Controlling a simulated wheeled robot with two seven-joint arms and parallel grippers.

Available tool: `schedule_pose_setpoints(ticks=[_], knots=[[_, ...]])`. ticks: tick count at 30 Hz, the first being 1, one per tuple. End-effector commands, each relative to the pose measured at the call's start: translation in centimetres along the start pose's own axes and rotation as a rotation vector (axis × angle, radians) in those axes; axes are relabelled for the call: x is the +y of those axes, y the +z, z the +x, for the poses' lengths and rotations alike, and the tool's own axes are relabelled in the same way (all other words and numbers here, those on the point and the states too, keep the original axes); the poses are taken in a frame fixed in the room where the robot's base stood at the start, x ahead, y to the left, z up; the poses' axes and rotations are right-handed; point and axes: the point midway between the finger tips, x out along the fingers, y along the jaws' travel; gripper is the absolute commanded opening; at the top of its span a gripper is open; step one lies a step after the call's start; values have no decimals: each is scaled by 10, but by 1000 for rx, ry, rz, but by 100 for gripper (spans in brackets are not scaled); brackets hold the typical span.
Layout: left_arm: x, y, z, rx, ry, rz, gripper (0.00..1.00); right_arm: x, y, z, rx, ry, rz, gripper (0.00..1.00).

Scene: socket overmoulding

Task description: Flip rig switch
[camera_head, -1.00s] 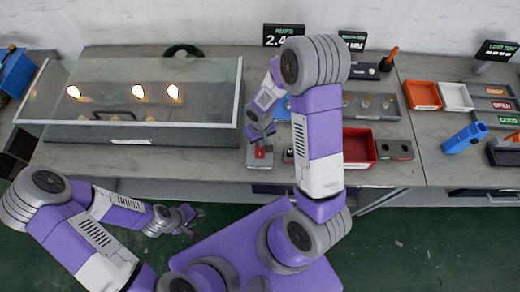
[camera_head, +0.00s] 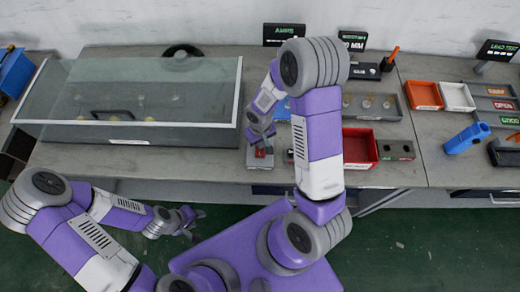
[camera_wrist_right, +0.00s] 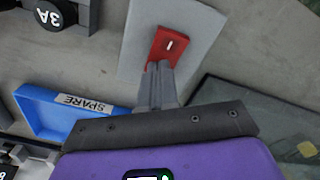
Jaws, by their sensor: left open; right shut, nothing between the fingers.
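The rig switch is a red rocker (camera_wrist_right: 167,45) with a white mark, set on a light grey plate (camera_wrist_right: 198,20) in the right wrist view. In the head view the red switch (camera_head: 261,152) sits on a grey block on the bench, right of the glass-covered rig (camera_head: 140,95). My right gripper (camera_wrist_right: 160,72) is shut and empty, its fingertips at the lower edge of the red rocker, seemingly touching it. The lamps in the rig are dark, and the amps display (camera_head: 283,35) shows no number. My left gripper (camera_head: 190,218) is open and empty, in front of the bench.
A blue tray labelled SPARE (camera_wrist_right: 65,115) lies left of my right gripper in the wrist view. A red bin (camera_head: 359,148), an orange tray (camera_head: 423,95), a white tray (camera_head: 457,96) and a blue tool (camera_head: 466,138) stand further right.

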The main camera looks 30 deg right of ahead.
Motion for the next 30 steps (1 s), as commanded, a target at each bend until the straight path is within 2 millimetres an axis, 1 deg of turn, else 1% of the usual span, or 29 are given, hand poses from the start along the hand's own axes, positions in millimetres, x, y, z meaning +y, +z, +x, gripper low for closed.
schedule_pose_setpoints(ticks=[24,27,30], knots=[[17,2,-44,0,0,0,43,0,0,-66,2,0,0,0],[18,2,-47,0,0,0,43,0,0,-70,2,0,0,0],[17,2,-46,0,0,0,43,0,0,-69,2,0,0,0]])
